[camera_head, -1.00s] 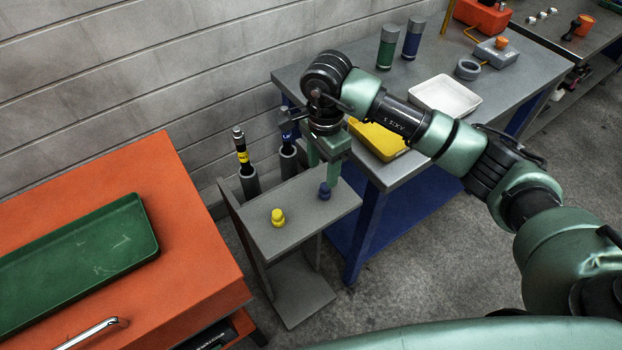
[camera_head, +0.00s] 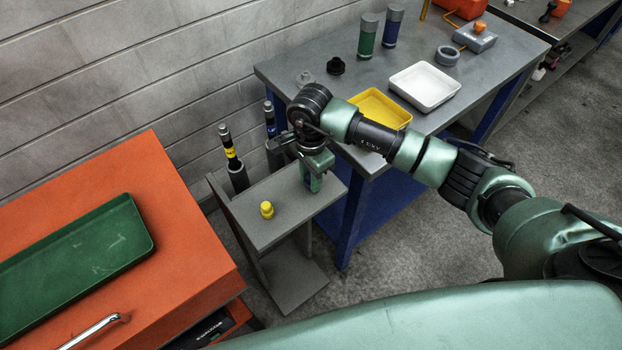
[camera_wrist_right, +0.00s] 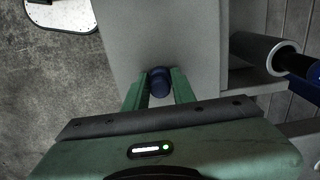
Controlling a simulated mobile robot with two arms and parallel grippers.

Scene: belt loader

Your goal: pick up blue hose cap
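The blue hose cap (camera_wrist_right: 159,82) stands on the grey stand top (camera_head: 262,228), near its right end. In the head view my right gripper (camera_head: 311,183) is lowered over that end and hides most of the cap. In the right wrist view the two green fingers of my right gripper (camera_wrist_right: 159,88) are on either side of the cap, with narrow gaps showing beside it. The gripper is open. A yellow cap (camera_head: 267,210) stands to the left on the same stand top. My left gripper is not in view.
Black hoses with a yellow band (camera_head: 230,148) and a blue band (camera_head: 270,120) stand in grey holders behind the stand. A workbench (camera_head: 290,72) with a yellow tray (camera_head: 380,108) and white tray (camera_head: 425,87) is to the right. An orange cabinet (camera_head: 180,235) is left.

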